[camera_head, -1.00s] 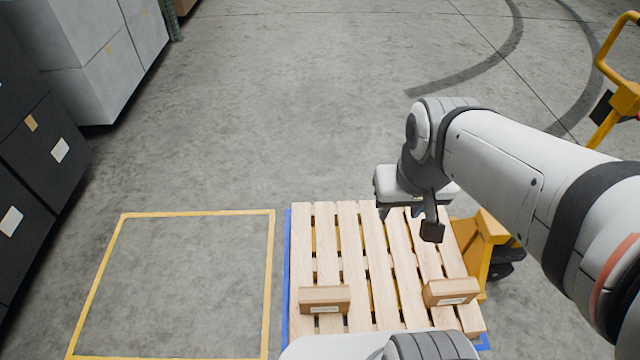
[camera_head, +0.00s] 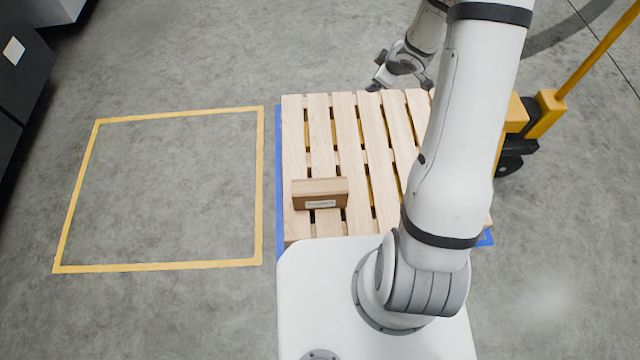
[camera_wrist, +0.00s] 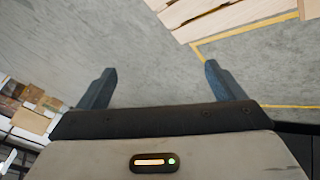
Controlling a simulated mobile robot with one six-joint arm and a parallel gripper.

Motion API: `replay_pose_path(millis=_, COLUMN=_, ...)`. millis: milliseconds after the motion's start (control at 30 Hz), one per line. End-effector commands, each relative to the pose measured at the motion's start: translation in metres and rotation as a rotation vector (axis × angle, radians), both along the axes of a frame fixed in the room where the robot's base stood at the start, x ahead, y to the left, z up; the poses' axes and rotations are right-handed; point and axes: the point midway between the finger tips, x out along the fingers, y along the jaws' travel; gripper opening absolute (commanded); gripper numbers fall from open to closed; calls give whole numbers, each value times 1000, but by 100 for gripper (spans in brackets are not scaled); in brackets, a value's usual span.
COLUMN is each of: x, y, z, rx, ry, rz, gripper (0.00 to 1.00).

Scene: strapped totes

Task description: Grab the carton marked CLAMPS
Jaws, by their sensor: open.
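A brown carton (camera_head: 320,187) with a white label sits on the near left part of the wooden pallet (camera_head: 318,108) in the head view. Its label is too small to read, so I cannot tell whether it says CLAMPS. A second carton is not visible now; my arm covers that part of the pallet. My gripper (camera_head: 398,82) is beyond the pallet's far edge, well away from the visible carton. In the wrist view my gripper (camera_wrist: 158,70) has its two fingers wide apart, with only floor between them. Part of the pallet (camera_wrist: 230,18) shows at the top there.
A yellow-outlined floor square (camera_head: 262,190) is empty left of the pallet. A yellow pallet jack (camera_head: 548,114) stands at the right. Dark cabinets (camera_head: 22,70) stand at the far left. The wrist view shows shelves with several boxes (camera_wrist: 30,95) at left.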

Motion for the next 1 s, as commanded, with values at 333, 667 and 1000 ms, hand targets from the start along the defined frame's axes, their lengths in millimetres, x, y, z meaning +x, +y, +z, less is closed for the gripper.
replay_pose_path(millis=333, x=-53, y=59, z=-245, rx=351, ry=101, rz=506, gripper=89)
replay_pose_path(millis=667, x=-136, y=93, z=-338, rx=669, ry=183, rz=754, gripper=89)
replay_pose_path(millis=1000, x=-146, y=122, z=-358, rx=703, ry=192, rz=781, gripper=89)
